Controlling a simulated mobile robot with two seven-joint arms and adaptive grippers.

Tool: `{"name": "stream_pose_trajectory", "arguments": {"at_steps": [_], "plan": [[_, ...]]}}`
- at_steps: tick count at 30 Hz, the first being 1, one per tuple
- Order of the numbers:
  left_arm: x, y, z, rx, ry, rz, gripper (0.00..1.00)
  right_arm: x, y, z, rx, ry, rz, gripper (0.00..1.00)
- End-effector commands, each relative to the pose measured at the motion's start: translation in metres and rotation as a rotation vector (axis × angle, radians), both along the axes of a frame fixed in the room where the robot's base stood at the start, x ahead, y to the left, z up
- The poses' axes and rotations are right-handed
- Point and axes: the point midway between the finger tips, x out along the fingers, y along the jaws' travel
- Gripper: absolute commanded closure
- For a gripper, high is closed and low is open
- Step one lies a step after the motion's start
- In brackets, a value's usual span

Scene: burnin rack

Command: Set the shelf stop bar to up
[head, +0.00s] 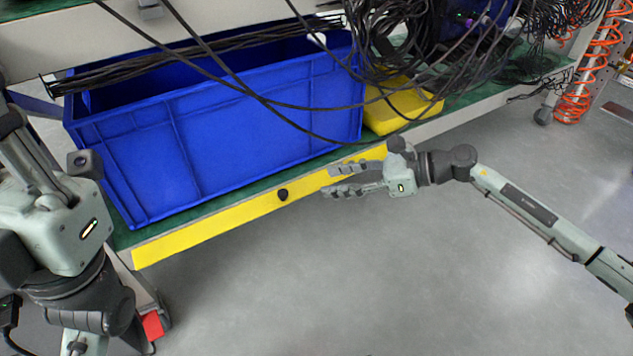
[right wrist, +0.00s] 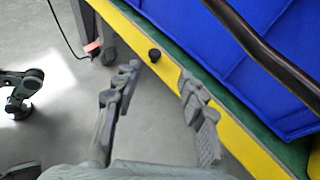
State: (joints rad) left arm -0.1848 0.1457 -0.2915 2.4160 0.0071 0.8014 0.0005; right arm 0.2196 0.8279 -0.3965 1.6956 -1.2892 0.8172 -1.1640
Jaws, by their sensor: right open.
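The shelf stop bar (head: 225,223) is a long yellow strip along the front edge of the lower shelf. Its face lies below the green shelf top and does not stand up in front of the blue bin. A round black knob (head: 283,194) sticks out of it. My right gripper (head: 328,181) is open and empty, to the right of the knob, with its fingers pointing at it. In the right wrist view the knob (right wrist: 154,55) shows just beyond and between the fingertips, apart from them. My left gripper (head: 55,225) is at the left edge; its fingertips are not clear.
A large blue bin (head: 230,130) stands on the green shelf behind the bar. A yellow bin (head: 400,105) stands right of it. Black cables (head: 235,80) hang loosely across the blue bin's front. The floor (head: 300,290) in front is clear.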

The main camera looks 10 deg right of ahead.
Motion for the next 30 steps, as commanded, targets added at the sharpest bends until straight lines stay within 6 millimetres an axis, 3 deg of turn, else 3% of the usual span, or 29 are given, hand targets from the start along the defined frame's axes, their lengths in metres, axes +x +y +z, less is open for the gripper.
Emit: {"name": "stream_pose_trajectory", "arguments": {"at_steps": [4,14,17,19,22,25,27,30], "plan": [[0.0,0.0,0.0,0.0,0.0,0.0,1.0,-0.005,-0.01,0.004,-0.001,0.0,0.0,0.59],[0.0,0.0,0.0,-0.001,-0.001,0.0,1.0,-0.006,-0.01,0.006,0.002,0.0,0.001,0.58],[0.0,0.0,0.0,-0.001,-0.001,0.0,1.0,-0.013,0.005,0.012,0.065,0.031,0.008,0.58],[0.0,0.0,0.0,-0.001,-0.001,0.0,1.0,-0.027,0.035,0.028,0.187,0.095,0.022,0.58],[0.0,0.0,0.0,-0.001,-0.002,0.001,1.0,-0.064,0.096,0.079,0.501,0.278,0.074,0.58],[-0.001,0.0,0.0,-0.001,-0.002,0.001,1.0,-0.113,0.142,0.161,0.896,0.556,0.19,0.58],[0.0,0.0,0.0,-0.001,-0.002,0.001,1.0,-0.143,0.152,0.216,1.131,0.751,0.299,0.58],[-0.001,0.0,0.001,-0.001,-0.002,0.001,1.0,-0.176,0.142,0.283,1.395,1.0,0.484,0.58]]}}
